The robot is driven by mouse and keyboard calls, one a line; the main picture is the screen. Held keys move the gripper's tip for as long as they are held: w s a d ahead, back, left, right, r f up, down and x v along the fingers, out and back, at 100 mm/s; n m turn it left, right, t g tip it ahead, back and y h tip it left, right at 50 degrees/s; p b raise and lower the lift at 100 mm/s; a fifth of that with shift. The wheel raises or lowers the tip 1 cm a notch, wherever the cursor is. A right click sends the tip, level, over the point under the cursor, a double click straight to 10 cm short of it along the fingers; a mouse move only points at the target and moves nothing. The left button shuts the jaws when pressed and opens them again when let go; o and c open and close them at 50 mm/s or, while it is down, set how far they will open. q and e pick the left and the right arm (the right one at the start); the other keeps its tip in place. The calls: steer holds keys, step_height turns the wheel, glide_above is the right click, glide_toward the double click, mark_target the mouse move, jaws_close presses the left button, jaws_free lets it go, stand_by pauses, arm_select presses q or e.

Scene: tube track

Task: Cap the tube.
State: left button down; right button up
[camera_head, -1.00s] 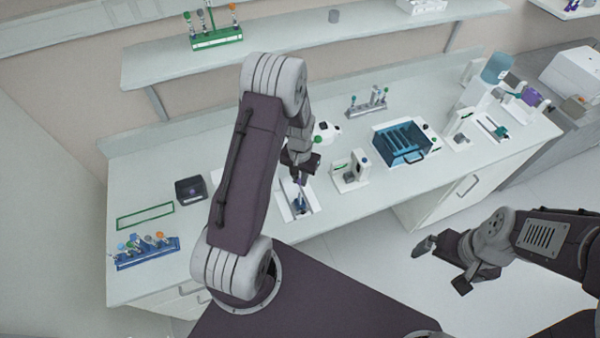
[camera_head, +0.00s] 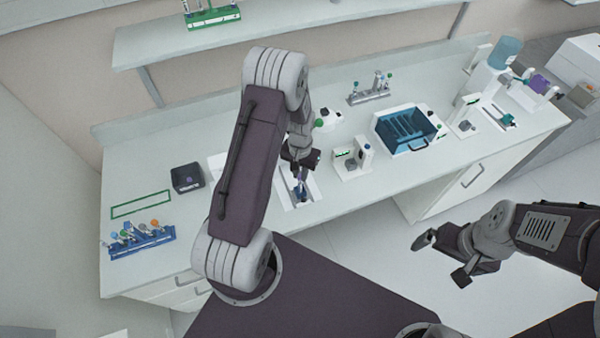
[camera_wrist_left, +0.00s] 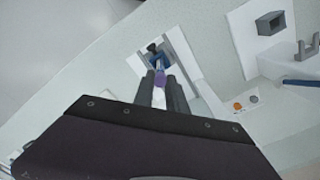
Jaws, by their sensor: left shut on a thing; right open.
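My left gripper (camera_head: 301,169) is over the white tray (camera_head: 287,203) at the bench's front edge. In the left wrist view its fingers (camera_wrist_left: 161,88) are shut on a small purple cap (camera_wrist_left: 160,77). A blue holder (camera_head: 302,192) stands on the tray just below the fingertips. It also shows in the left wrist view (camera_wrist_left: 157,59), just beyond the cap. The tube is mostly hidden there, and I cannot tell whether the cap touches it. My right gripper (camera_head: 441,257) is open and empty, out in front of the bench over the floor.
A white device (camera_head: 350,162) stands right of the tray, with a blue-lidded box (camera_head: 405,128) beyond it. A dark box (camera_head: 187,177) and a blue tube rack (camera_head: 141,240) are at left. A grey rack (camera_head: 370,92) stands behind. The bench between is mostly clear.

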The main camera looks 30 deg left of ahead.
arm_select(q)
steer(key=shift+s+a+f, duration=0.1)
stand_by(0.3)
steer(key=shift+f, duration=0.15)
steer(key=shift+f+b, duration=0.4)
steer(key=shift+b, duration=0.05)
stand_by(1.4)
steer(key=c, duration=1.3)
jaws_free()
